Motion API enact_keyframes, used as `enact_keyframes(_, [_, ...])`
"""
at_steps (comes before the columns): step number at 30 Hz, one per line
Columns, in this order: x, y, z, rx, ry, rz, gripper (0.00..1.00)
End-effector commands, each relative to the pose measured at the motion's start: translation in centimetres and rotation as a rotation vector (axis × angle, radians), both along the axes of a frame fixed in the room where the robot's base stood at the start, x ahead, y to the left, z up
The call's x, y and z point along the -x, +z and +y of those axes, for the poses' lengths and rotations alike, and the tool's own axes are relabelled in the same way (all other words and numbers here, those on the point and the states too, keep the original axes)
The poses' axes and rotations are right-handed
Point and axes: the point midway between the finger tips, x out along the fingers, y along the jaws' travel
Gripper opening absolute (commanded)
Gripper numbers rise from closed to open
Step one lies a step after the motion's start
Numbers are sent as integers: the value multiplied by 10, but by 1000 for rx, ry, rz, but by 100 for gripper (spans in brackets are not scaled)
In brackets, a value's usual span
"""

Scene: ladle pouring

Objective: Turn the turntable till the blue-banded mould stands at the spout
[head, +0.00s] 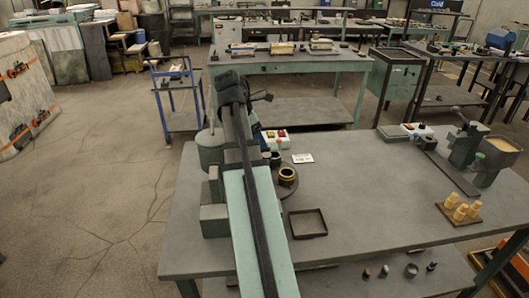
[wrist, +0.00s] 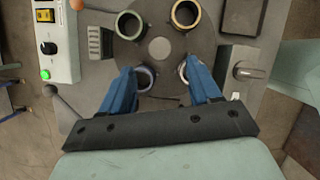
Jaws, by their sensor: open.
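The dark round turntable (wrist: 160,48) lies below my gripper in the wrist view, with several ring-shaped moulds on it. The upper-right mould (wrist: 185,14) has a tan rim and also shows in the head view (head: 287,174). A lower-left mould (wrist: 145,77) looks bluish, and a pale-rimmed one beside the right finger is partly hidden. I cannot tell for sure which is blue-banded. My gripper (wrist: 164,72) is open, its blue fingers apart on either side of the two lower moulds. I cannot make out the spout.
A control box (wrist: 55,40) with buttons stands left of the turntable in the wrist view. A grey block with a handle (wrist: 243,70) is to its right. A dark square tray (head: 307,223) lies on the bench (head: 350,210).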

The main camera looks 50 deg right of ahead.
Motion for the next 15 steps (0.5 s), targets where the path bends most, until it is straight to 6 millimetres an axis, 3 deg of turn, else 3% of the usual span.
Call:
enact_keyframes(6, [7, -32, -10, -2, -1, 1, 62])
enact_keyframes(15, [13, -60, -21, -1, -1, -1, 62])
